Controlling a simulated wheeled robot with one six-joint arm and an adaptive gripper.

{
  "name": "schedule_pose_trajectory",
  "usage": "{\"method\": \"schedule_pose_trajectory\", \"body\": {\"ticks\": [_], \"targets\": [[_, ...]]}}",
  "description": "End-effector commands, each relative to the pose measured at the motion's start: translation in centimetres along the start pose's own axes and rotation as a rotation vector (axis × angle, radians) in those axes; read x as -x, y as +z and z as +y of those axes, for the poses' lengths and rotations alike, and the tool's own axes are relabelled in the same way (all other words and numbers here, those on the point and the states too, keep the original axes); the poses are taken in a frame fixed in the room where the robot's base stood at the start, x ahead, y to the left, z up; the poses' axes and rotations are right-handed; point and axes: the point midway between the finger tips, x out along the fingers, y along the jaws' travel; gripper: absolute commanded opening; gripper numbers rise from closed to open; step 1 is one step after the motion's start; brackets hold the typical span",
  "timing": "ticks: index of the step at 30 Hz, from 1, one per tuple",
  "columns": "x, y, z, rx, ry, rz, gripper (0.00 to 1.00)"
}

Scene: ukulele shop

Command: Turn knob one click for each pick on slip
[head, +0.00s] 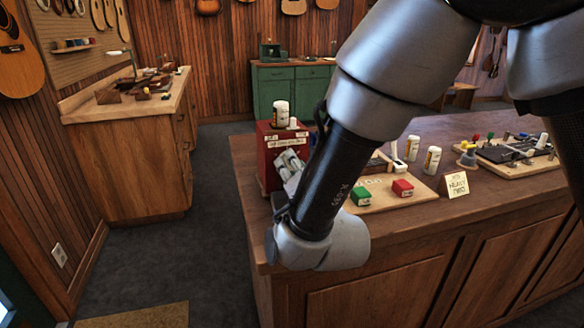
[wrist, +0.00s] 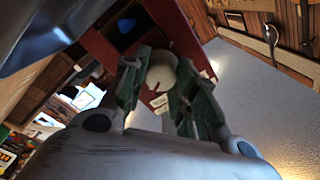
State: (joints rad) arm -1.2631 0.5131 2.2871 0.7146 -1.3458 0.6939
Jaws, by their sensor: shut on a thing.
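The red box (head: 268,148) stands at the left end of the wooden counter, with pale labels on its face. My gripper (head: 288,163) is in front of it, partly hidden behind my arm in the head view. In the wrist view my gripper (wrist: 160,85) has its two green-padded fingers on either side of a round cream knob (wrist: 161,72) on the red box (wrist: 103,45), shut on it. The knob's pointer or marks cannot be made out. A small cream card (head: 454,184) with dark writing stands on the counter; I cannot tell whether it is the slip.
White jars (head: 432,160) stand on the counter, and another jar (head: 281,113) stands on the red box. A workbench (head: 130,130) stands at the left, with clear floor (head: 190,245) between.

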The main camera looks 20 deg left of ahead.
Motion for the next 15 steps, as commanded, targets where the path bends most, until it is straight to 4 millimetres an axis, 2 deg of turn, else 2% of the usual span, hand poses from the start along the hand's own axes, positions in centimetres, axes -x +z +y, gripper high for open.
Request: {"method": "schedule_pose_trajectory", "body": {"ticks": [15], "targets": [[0.05,0.11,0.09,-0.486,0.006,0.019,0.04]]}}
